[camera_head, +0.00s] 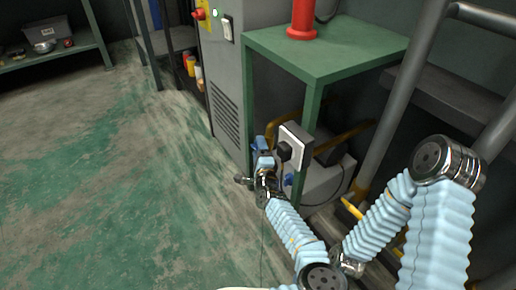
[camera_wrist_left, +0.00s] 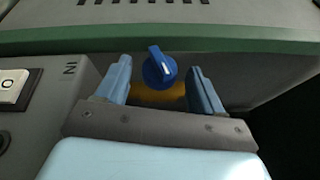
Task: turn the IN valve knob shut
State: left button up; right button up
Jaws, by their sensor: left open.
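The blue IN valve knob (camera_wrist_left: 160,67) has a raised grip with a white line, tilted slightly to the left of upright in the left wrist view. It sits above a yellow part, beside a grey panel (camera_wrist_left: 62,95) marked "IN". My left gripper (camera_wrist_left: 163,82) is open, with one light-blue finger on each side of the knob and a visible gap on both sides. In the head view my left gripper (camera_head: 263,155) is beside the grey machine under the green table, and I cannot make out the knob between its fingers. My right gripper is not in view.
The green table (camera_head: 330,45) stands over the machine (camera_head: 322,183), with a red cylinder (camera_head: 302,20) on top. Its front leg (camera_head: 308,115) is close to my gripper. A grey cabinet (camera_head: 222,75) stands behind. The floor (camera_head: 110,170) at left is clear.

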pick_arm(q)
jog(key=c, duration=1)
jog(key=g+p, duration=0.1)
jog(key=p, duration=0.2)
jog(key=r+n+g+p, duration=0.1)
jog(key=p, duration=0.2)
jog(key=shift+a+r+g+h, duration=0.15)
jog(key=shift+g+h, duration=0.15)
jog(key=shift+g, duration=0.1)
jog(key=shift+c, duration=0.2)
jog(key=shift+g+p, duration=0.3)
jog(key=shift+p, duration=0.1)
jog(key=shift+f+g+h, duration=0.3)
jog(key=shift+f, duration=0.05)
jog(key=o, duration=1)
jog(key=shift+o, duration=0.2)
